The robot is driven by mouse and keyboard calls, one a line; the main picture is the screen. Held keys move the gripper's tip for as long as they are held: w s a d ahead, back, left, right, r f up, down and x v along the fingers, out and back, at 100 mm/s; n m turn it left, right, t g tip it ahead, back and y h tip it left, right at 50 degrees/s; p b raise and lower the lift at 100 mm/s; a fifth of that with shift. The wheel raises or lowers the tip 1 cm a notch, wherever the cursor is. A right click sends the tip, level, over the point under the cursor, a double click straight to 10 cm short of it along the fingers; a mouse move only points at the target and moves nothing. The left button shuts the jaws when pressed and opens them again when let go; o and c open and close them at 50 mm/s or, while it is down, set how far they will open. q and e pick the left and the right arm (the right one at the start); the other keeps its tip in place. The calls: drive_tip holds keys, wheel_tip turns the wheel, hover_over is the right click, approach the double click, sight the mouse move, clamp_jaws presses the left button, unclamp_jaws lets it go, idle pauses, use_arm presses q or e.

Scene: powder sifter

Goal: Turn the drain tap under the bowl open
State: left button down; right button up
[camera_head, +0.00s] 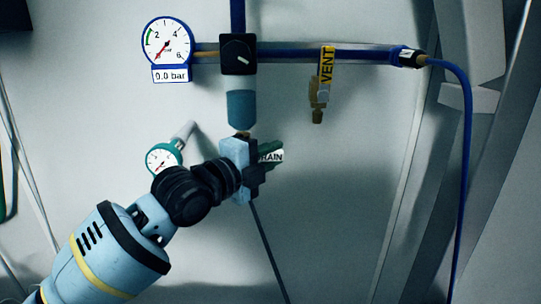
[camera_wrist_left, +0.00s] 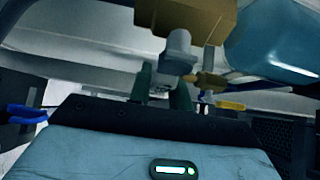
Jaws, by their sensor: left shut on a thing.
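The blue bowl (camera_head: 241,108) hangs under the black regulator block (camera_head: 238,54). Below it is the drain tap, with a green handle (camera_head: 275,148) and a white label reading "RAIN", its first letter covered. My left gripper (camera_head: 255,166) comes from the lower left and is shut on the drain tap's handle, just under the bowl. It hides much of the tap, so how far the tap is turned is hard to tell. The left wrist view shows the bowl (camera_wrist_left: 280,42) at upper right and a grey stem (camera_wrist_left: 178,52) above green parts (camera_wrist_left: 181,96). My right gripper is not in view.
A large gauge (camera_head: 167,42) reads 0.0 bar. A smaller green gauge (camera_head: 163,159) sits left of my gripper. A brass vent valve with a yellow VENT tag (camera_head: 327,68) hangs to the right. A blue hose (camera_head: 467,150) runs down the right side.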

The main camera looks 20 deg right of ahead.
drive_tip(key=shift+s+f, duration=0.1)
use_arm(q)
drive_tip(key=shift+r+n+h, duration=0.2)
drive_tip(key=shift+n+h, duration=0.2)
drive_tip(key=shift+n, duration=0.1)
drive_tip(key=shift+a+r+n+t+h+b, duration=0.1)
drive_tip(key=shift+r+n+t+h+b, duration=0.3)
drive_tip(key=shift+n+t, duration=0.2)
drive_tip(key=n, duration=0.1)
drive_tip(key=r+n+t, duration=0.1)
drive_tip(key=n+t+h, duration=0.1)
drive_tip(key=shift+w+a+r, duration=0.1)
drive_tip(key=shift+a+r, duration=0.15)
drive_tip(key=shift+a+r+n+t, duration=0.15)
drive_tip(key=shift+r+n+t, duration=0.05)
drive_tip(key=shift+n+t, duration=0.35)
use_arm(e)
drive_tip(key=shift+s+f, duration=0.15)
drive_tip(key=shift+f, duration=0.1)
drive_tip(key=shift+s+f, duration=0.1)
use_arm(q)
drive_tip(key=c, duration=1.3)
unclamp_jaws()
drive_tip(key=shift+a, duration=0.1)
